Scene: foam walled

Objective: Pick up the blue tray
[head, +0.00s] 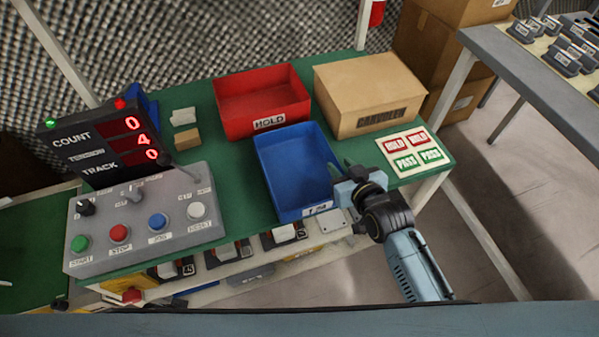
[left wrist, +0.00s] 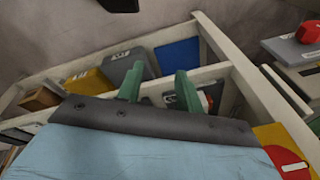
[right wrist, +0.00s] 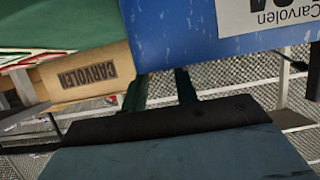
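The blue tray (head: 292,165) lies empty on the green table top (head: 235,185), at the front edge in the head view. In the right wrist view its labelled wall (right wrist: 185,35) fills the upper right. My right gripper (head: 343,170) is at the tray's right side near the front corner. Its fingers (right wrist: 160,88) stand apart, and their tips meet the tray's lower edge in that view. I cannot tell whether they touch it. My left gripper (left wrist: 158,88) is open and empty, facing a shelf with bins. It is not in the head view.
A red HOLD bin (head: 262,100) and a Carvolen carton (head: 368,90) stand behind the tray. A control panel (head: 140,220) and a counter display (head: 105,140) are at the left. A HOLD/PASS card (head: 414,150) lies at the right. Shelf bins (head: 230,252) sit below the front edge.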

